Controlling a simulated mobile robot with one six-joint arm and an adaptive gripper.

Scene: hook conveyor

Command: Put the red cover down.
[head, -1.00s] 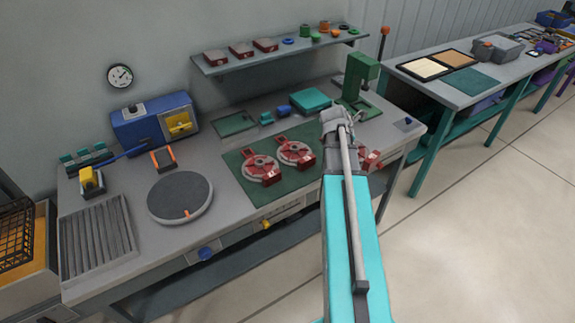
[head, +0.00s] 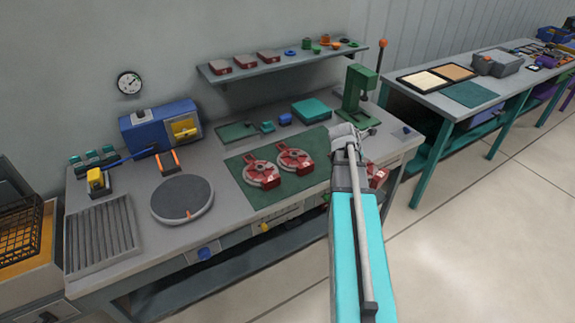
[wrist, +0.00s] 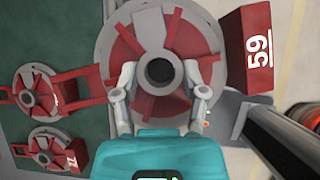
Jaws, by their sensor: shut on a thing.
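My gripper (wrist: 160,76) is shut on a red cover (wrist: 180,28), a grey ring with red spokes, a dark centre hole and a red block (wrist: 259,50) marked 59. Its fingers reach in from both sides of the centre hole. In the head view my arm hides most of this cover; only a red part (head: 377,173) shows to the right of my arm, by the bench's front edge. Two similar red covers lie on the green mat (head: 238,171), one at the left (head: 261,175) and one at the right (head: 296,158). How high the held cover is, I cannot tell.
The grey bench (head: 130,188) also carries a round dark turntable (head: 182,198), a ribbed tray (head: 101,238), a blue machine (head: 152,128), a teal box (head: 312,109) and a green press (head: 357,92). A shelf (head: 283,66) hangs above. Open floor (head: 470,240) lies to the right.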

